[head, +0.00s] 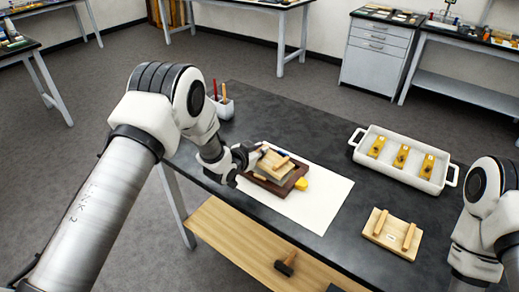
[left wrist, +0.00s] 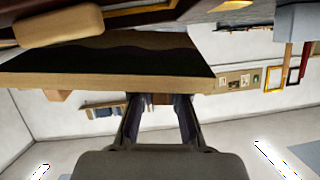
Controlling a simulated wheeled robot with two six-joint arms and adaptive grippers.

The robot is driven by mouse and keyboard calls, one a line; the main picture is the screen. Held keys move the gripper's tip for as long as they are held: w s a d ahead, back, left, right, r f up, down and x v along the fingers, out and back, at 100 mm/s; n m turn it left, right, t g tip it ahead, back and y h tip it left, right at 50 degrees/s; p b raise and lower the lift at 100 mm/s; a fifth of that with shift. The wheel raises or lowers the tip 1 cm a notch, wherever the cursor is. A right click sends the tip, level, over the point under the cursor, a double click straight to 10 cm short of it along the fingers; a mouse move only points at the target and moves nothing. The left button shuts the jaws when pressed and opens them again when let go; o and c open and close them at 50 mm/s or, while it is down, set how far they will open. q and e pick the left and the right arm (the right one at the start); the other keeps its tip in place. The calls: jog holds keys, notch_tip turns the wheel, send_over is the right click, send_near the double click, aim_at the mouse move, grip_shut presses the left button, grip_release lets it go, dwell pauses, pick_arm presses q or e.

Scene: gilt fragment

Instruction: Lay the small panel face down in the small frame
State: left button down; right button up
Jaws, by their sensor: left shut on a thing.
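The small panel (head: 272,168) is pale wood with two battens on its upper side. It is over the small frame (head: 258,181), a dark brown frame on a white sheet. In the left wrist view the panel's light edge (left wrist: 110,82) and dark painted face (left wrist: 110,52) show; the face is turned down, toward the frame. My right gripper is out of view.
A white tray (head: 370,170) with several gilt pieces stands at the back right. Another panel with two battens (head: 380,238) lies at the right. A pot of tools (head: 224,108) stands behind. The sheet's right part is clear.

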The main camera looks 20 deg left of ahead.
pick_arm(q)
jog(key=shift+f, duration=0.7)
jog(key=c, duration=1.2)
grip_release()
jog(key=shift+f, duration=0.1)
